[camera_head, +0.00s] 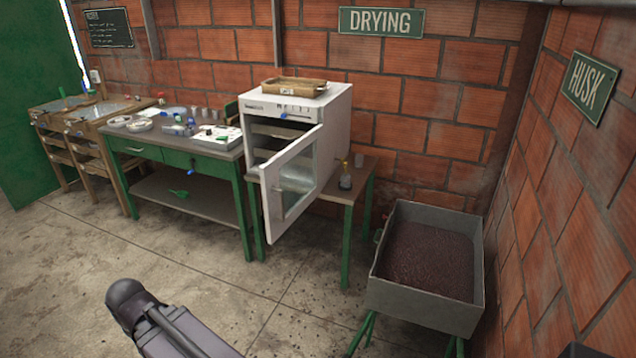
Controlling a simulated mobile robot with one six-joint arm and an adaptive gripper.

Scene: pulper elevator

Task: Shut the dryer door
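The dryer (333,125) is a white box-shaped cabinet on a small green-legged table against the brick wall, under the DRYING sign. Its door (293,182) has a glass pane and stands wide open, swung out toward me. Part of the dark inside with a shelf shows to the left of the door. Part of my arm shows at the bottom left, well apart from the door. I cannot make out my gripper's fingers in this view.
A wooden tray (293,86) lies on the dryer. A green workbench (225,154) with small items stands left. A small bottle (345,177) stands right of the dryer. A metal bin (424,312) of dark husk stands at right. Concrete floor in front is clear.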

